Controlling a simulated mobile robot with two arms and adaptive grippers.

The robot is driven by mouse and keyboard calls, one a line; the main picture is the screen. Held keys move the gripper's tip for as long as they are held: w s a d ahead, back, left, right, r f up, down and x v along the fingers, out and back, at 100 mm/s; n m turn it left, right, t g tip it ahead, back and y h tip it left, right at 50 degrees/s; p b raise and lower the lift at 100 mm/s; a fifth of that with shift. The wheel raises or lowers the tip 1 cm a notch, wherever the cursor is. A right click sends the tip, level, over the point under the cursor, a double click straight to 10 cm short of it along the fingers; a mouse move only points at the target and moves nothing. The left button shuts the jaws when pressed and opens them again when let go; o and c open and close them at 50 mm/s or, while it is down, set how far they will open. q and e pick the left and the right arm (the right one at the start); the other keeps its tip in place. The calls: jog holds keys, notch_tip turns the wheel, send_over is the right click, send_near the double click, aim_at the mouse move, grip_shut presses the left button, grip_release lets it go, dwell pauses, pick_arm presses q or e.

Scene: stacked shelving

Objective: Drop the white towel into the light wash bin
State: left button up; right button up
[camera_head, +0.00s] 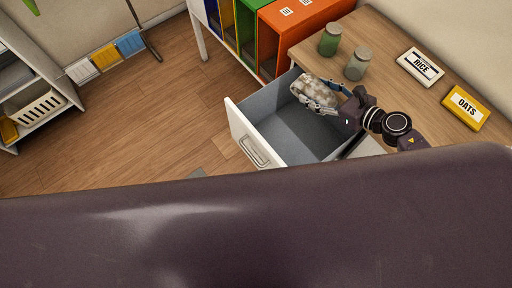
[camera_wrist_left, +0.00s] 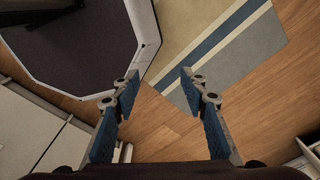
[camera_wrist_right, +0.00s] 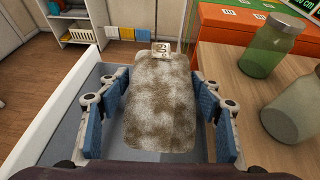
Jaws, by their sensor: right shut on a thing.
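My right gripper (camera_head: 328,97) is shut on a soft-looking, mottled brown-and-white item (camera_head: 312,90) with a small printed white tag. It holds the item over the open white drawer (camera_head: 236,122). In the right wrist view the item (camera_wrist_right: 160,105) lies between the two blue finger pads. A white towel (camera_head: 82,70) hangs at the far left, beside yellow and blue ones. I cannot tell which container is the light wash bin; a white basket (camera_head: 40,110) sits on the left shelf. My left gripper (camera_wrist_left: 158,78) is open and empty above the floor.
On the wooden counter (camera_head: 385,95) stand a green jar (camera_head: 330,39), a pale jar (camera_head: 358,64), a RICE box (camera_head: 420,67) and an OATS box (camera_head: 465,107). Coloured cubbies, including an orange one (camera_head: 290,35), stand behind the drawer. The wooden floor at left is open.

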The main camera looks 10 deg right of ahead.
jog(key=shift+w+d+f, duration=0.15)
jog(key=shift+d+f, duration=0.15)
jog(key=shift+d, duration=0.15)
jog(key=shift+f, duration=0.25)
jog(key=shift+f+b, duration=0.3)
jog(key=shift+b, duration=0.1)
pick_arm(q)
jog(key=f+b, duration=0.2)
jog(key=w+f+b, duration=0.1)
jog(key=f+b, duration=0.1)
pick_arm(e)
notch_tip(320, 180, down, 5)
jog(key=shift+r, duration=0.1)
pick_arm(q)
jog(key=shift+r, duration=0.1)
pick_arm(e)
jog(key=o, duration=1.3)
jog(key=shift+c, duration=0.2)
